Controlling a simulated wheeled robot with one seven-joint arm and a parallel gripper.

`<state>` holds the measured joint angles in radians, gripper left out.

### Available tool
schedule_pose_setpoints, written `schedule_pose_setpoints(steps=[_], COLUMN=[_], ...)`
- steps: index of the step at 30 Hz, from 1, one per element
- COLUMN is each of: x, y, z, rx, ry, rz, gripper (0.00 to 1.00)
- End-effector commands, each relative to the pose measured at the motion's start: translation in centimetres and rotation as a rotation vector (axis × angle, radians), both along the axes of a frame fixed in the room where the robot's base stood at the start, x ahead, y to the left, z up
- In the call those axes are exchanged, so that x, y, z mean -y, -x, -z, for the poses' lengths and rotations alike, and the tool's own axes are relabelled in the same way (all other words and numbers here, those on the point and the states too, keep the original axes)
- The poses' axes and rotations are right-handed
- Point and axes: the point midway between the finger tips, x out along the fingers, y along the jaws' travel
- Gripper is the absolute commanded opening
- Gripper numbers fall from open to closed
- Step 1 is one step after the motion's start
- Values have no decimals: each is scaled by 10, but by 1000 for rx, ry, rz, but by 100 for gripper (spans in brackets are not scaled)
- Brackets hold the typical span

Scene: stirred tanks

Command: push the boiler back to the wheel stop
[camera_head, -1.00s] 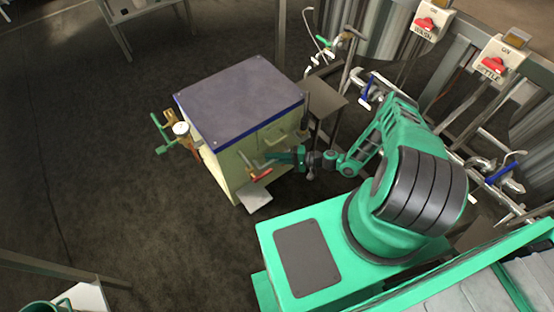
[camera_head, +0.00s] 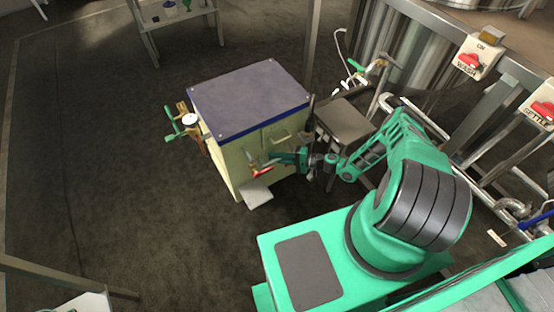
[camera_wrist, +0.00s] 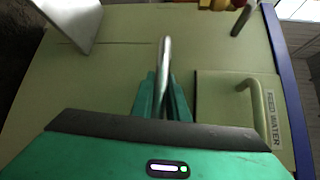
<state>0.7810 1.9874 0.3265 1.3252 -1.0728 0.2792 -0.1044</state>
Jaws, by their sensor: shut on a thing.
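The boiler (camera_head: 250,95) is a pale yellow-green cabinet with a blue-edged, grey-purple top. It stands upright on the dark floor in front of my base. Its near face also fills the wrist view (camera_wrist: 110,80), with a FEED WATER label (camera_wrist: 270,119) at the right. My gripper (camera_head: 283,158) is at this face. In the wrist view my gripper's green fingers (camera_wrist: 163,90) are shut on a slim metal handle (camera_wrist: 164,50). A red lever (camera_head: 262,172) is beside the gripper. I cannot make out a wheel stop.
A small metal table (camera_head: 345,120) is close to the boiler's right. Pipes and a WASH switch box (camera_head: 477,57) are at the right. A shelf stand (camera_head: 178,18) is at the back. A green-handled valve (camera_head: 180,122) juts from the boiler's left. Floor left of it is clear.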

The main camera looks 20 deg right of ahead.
Motion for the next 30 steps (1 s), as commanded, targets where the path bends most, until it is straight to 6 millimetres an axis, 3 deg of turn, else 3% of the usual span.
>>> schedule_pose_setpoints(steps=[1,15,16,18,30], x=[-8,-9,-9,-8,-1], y=[2,0,0,0,-3], z=[-4,-5,-5,-4,-2], rx=[1,1,2,2,2], ry=[-16,-17,-16,-15,-4], rz=[-11,-11,-11,-9,0], gripper=[0,0,21,32,32])
